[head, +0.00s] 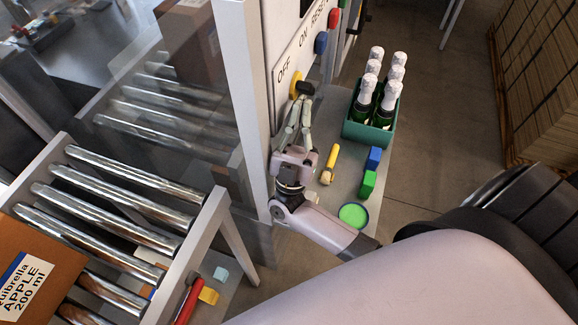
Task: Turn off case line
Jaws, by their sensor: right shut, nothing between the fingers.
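The switch panel (283,92) carries the labels OFF, ON and RESET. A rotary switch with a yellow base (295,83) and a black knob (306,88) sits below and between OFF and ON. My right gripper (299,103) is shut and empty, its fingertips just below the black knob. I cannot tell whether they touch it. The knob's handle points to the right in the picture, and the fingers partly cover the area under it. My left gripper is out of view.
A blue button (321,43) and a red button (334,18) are farther along the panel. A green crate (368,134) of foil-topped bottles stands on the grey surface right of my gripper, near a yellow-handled tool (330,161). A roller conveyor (118,202) with a cardboard box (38,268) is at left.

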